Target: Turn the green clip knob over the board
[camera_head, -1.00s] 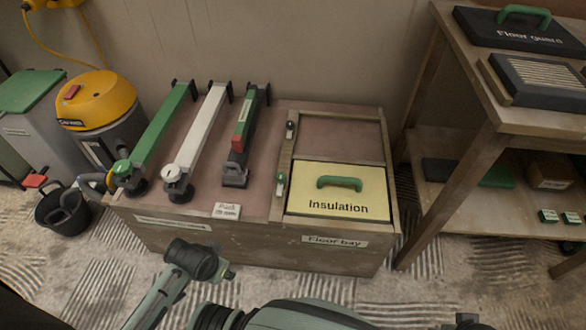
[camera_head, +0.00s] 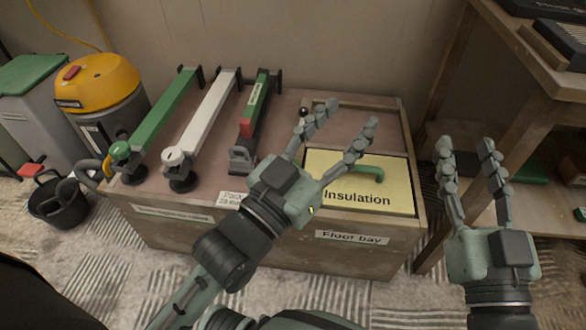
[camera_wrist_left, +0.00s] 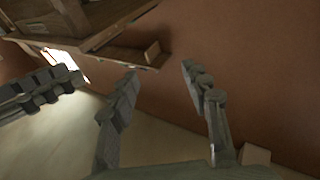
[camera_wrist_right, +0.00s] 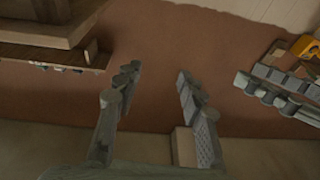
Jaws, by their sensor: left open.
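The yellow board marked Insulation (camera_head: 400,178) lies in the right bay of the wooden bench, with a green handle (camera_head: 374,171) on top. The green clip knob at the board's left edge is hidden behind my left gripper in the head view. A dark knob (camera_head: 303,112) shows farther back on the same rail. My left gripper (camera_head: 351,114) is open and empty, its fingers over the board in the head view; its fingers also show in the left wrist view (camera_wrist_left: 159,72). My right gripper (camera_head: 466,147) is open and empty, right of the bench; it also shows in the right wrist view (camera_wrist_right: 157,70).
Green (camera_head: 170,105), white (camera_head: 207,115) and dark red-green (camera_head: 254,118) long tools lie on the bench's left. A yellow vacuum (camera_head: 98,85) and black bucket (camera_head: 58,203) stand left. A wooden shelf unit (camera_head: 500,75) stands close on the right.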

